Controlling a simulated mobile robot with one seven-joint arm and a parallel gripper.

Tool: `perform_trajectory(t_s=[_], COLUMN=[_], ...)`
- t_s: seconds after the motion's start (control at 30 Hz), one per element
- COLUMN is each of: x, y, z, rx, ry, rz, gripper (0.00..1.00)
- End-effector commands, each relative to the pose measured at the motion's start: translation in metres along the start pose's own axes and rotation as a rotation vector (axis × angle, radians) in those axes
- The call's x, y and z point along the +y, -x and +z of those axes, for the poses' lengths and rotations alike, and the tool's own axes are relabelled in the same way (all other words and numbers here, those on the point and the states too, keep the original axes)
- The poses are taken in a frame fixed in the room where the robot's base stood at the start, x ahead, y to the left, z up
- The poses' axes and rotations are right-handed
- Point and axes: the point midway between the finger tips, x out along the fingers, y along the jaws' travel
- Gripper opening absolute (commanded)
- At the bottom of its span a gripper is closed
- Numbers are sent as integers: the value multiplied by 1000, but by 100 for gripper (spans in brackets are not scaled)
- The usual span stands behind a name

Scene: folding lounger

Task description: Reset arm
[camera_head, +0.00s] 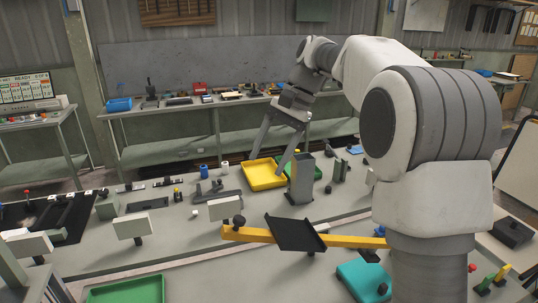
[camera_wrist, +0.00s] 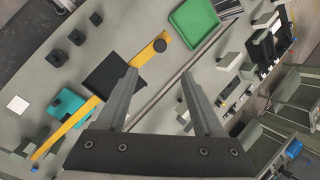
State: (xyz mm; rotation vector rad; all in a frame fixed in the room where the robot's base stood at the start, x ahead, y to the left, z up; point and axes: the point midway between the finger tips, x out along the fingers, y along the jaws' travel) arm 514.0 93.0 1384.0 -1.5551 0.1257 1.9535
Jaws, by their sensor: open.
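My gripper (camera_head: 267,165) hangs above the workbench (camera_head: 180,245) in the head view, fingers pointing down and spread apart. In the wrist view my gripper (camera_wrist: 159,73) shows two separated fingers with nothing between them. A yellow bar (camera_head: 350,241) with a dark tilted plate (camera_head: 296,234) lies on the near part of the bench. A dark round knob (camera_head: 239,220) is at the bar's left end. In the wrist view the bar (camera_wrist: 128,67) runs diagonally, and the dark plate (camera_wrist: 106,76) is partly behind a finger. I see no contact between gripper and bar.
A yellow tray (camera_head: 264,176) stands behind the fingers, beside a grey upright block (camera_head: 301,178). A green tray (camera_head: 126,291) is at the front left and a teal block (camera_head: 363,280) at the front right. A loaded back bench (camera_head: 180,110) stands along the wall.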

Motion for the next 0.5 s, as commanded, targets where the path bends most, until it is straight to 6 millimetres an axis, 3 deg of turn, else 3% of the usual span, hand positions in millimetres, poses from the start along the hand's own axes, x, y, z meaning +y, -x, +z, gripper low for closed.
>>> perform_trajectory(t_s=[0.27, 0.5], x=[17, 58], y=[5, 8], z=[20, 57], rx=[75, 222], ry=[49, 154], rz=[14, 50], gripper=[69, 69])
